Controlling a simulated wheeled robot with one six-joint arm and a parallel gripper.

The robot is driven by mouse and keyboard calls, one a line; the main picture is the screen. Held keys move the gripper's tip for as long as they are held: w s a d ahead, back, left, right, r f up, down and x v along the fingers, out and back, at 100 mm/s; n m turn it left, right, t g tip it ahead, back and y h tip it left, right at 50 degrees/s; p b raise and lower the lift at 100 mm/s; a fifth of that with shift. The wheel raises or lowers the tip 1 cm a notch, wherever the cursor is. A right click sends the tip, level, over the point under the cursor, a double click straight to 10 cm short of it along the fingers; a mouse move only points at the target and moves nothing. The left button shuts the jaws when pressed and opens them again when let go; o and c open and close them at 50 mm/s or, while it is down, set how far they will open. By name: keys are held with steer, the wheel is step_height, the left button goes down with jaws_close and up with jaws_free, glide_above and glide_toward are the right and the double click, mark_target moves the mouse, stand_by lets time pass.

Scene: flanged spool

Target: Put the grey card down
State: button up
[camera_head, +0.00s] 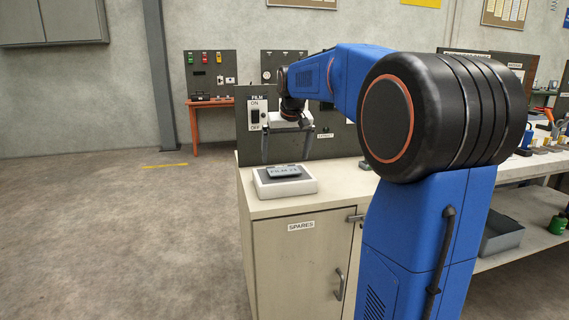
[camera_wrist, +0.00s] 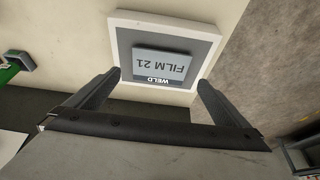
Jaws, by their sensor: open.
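The grey card (camera_head: 284,171) lies on a white block with a dark top (camera_head: 290,186) on the cabinet's counter. In the wrist view the card (camera_wrist: 160,65) reads "WELD" and "FILM 21" and lies flat within the dark grey top of the white-rimmed block (camera_wrist: 122,62). My gripper (camera_head: 288,161) is above the card, fingers pointing down. In the wrist view my gripper (camera_wrist: 158,80) has its two fingers wide apart, with nothing between them. The fingers look clear of the card.
A dark panel with a switch marked "FILM ON OFF" (camera_head: 256,113) stands upright at the counter's back, close to my gripper. The cabinet labelled "SPARES" (camera_head: 300,255) is below. Open floor (camera_head: 110,230) lies to the left. A workbench with several items is at right.

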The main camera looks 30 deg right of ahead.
steer(key=d+v, duration=0.1)
steer(key=v, duration=0.5)
steer(key=s+a+f+n, duration=0.1)
steer(key=s+a+f, duration=0.4)
steer(key=s, duration=0.4)
steer(key=s+a+f+n, duration=0.1)
steer(key=s+a+f, duration=0.3)
steer(key=s+a, duration=0.5)
steer(key=s+a+f+n+y, duration=0.1)
steer(key=s+a+f, duration=0.3)
steer(key=s+f, duration=1)
steer(key=s, duration=0.2)
steer(key=shift+s+f, duration=0.3)
steer(key=shift+s, duration=0.05)
